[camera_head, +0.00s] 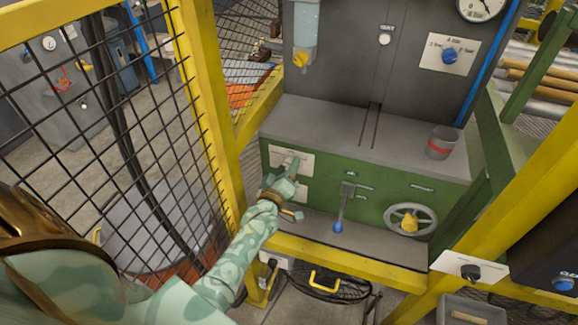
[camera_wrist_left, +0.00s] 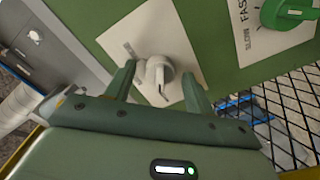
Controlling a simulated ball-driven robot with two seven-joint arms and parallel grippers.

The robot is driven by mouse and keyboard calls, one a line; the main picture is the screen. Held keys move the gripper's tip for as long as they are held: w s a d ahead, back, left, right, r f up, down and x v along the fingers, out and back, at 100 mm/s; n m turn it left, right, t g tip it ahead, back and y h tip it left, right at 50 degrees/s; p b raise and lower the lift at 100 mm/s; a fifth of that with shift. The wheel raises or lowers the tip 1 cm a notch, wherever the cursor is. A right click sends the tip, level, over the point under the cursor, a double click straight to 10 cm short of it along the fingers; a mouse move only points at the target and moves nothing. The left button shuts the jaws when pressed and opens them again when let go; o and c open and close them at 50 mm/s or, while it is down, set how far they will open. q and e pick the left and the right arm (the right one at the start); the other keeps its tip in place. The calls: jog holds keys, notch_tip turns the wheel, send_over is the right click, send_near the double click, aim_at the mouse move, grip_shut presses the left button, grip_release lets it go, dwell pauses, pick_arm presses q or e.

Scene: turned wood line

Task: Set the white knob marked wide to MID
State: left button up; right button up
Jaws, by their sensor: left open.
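The white knob (camera_wrist_left: 157,74) sits on a white plate (camera_wrist_left: 135,42) on the green panel in the left wrist view. The plate has small dark marks that I cannot read, so the knob's setting is unclear. My left gripper (camera_wrist_left: 159,70) is open, with one finger on each side of the knob; I cannot tell whether they touch it. In the head view the same plate (camera_head: 306,160) is on the machine's green front, and my left gripper (camera_head: 291,168) is in front of it, hiding most of the knob. My right gripper is not in view.
A green knob (camera_wrist_left: 285,12) on a plate reading SLOW and FAST is close by. A blue-tipped lever (camera_head: 339,210) and a handwheel (camera_head: 411,219) are to the right. A grey cup (camera_head: 441,142) stands on the ledge. A yellow post (camera_head: 205,90) and mesh fence flank my left arm.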

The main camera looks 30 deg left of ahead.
pick_arm(q)
jog(key=shift+c, duration=1.2)
jog(key=c, duration=0.7)
jog(key=shift+c, duration=0.2)
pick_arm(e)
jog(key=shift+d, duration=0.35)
